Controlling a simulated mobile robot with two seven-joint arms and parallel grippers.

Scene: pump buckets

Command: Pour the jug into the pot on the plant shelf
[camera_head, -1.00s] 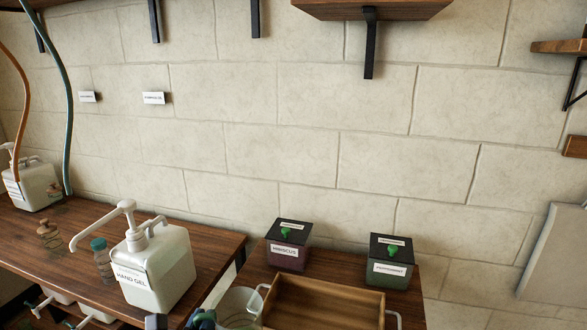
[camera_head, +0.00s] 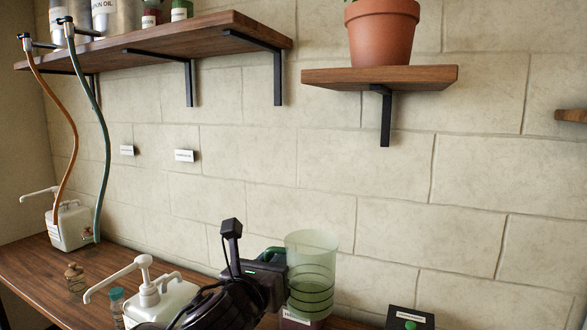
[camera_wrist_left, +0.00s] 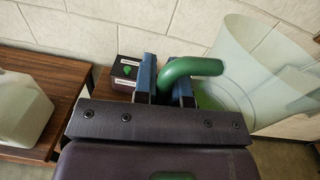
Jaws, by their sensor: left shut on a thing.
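The jug (camera_head: 312,270) is a clear, greenish cylinder with dark rings and a green handle. My left gripper (camera_head: 276,262) is shut on the handle and holds the jug upright in front of the wall. The green handle (camera_wrist_left: 194,68) shows between the fingers in the left wrist view, with the clear jug body (camera_wrist_left: 262,75) to the right. The terracotta pot (camera_head: 382,35) stands on the small wooden plant shelf (camera_head: 420,77), above and to the right of the jug. The pot's top is partly cut off by the frame. My right gripper is out of view.
A longer shelf (camera_head: 160,47) with metal cans and small jars is at the upper left. Orange and green hoses (camera_head: 103,150) hang from it. White pump bottles (camera_head: 160,303) stand on the wooden counter below. A dark labelled box (camera_head: 410,318) is at the bottom right.

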